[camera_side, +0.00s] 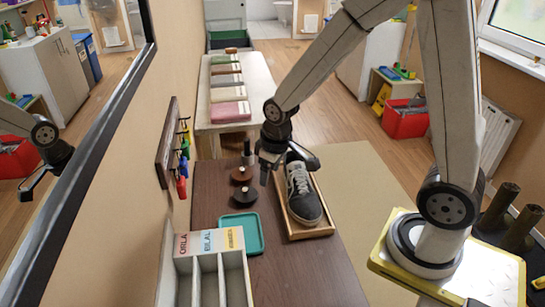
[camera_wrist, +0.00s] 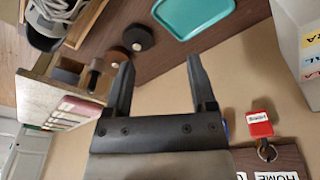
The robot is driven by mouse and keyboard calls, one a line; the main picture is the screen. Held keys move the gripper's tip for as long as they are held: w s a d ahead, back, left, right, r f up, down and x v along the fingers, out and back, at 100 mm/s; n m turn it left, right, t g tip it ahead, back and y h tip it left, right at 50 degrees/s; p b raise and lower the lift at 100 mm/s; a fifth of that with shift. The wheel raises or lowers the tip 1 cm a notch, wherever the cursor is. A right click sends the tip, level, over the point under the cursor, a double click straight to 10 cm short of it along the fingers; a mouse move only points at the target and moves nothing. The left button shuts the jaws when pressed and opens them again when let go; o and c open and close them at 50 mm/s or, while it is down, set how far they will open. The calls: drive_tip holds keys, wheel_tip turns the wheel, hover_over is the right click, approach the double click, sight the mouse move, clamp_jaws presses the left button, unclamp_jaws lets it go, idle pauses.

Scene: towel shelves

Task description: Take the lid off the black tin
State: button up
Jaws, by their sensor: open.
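The black tin (camera_side: 246,193) is a small, dark, round piece on the brown table, behind the teal tray. In the wrist view the black tin (camera_wrist: 138,37) shows a dark top with a small knob-like spot; I cannot make out a seam between lid and body. A brown tin (camera_side: 242,174) stands just behind it and also shows in the wrist view (camera_wrist: 117,55). My gripper (camera_side: 268,178) is above the table, right of the tins and beside the shoe. In the wrist view my gripper (camera_wrist: 160,62) is open and empty, its fingers apart from the black tin.
A teal tray (camera_side: 259,247) lies in front of the tins. A sneaker (camera_side: 303,196) sits in a wooden tray (camera_side: 313,233) at right. A wall rack (camera_side: 168,150) with coloured tags is at left, above a labelled compartment box (camera_side: 235,262). A brush (camera_side: 248,154) stands behind.

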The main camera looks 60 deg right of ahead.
drive_tip(key=w+d+f+n, duration=0.2)
drive_tip(key=w+f, duration=0.2)
drive_tip(key=w, duration=0.3)
drive_tip(key=n+g, duration=0.2)
hover_over(246, 188)
wheel_tip(246, 188, down, 5)
drive_tip(key=shift+f, duration=0.15)
drive_tip(key=shift+a+f, duration=0.1)
drive_tip(key=shift+f, duration=3.8)
clamp_jaws()
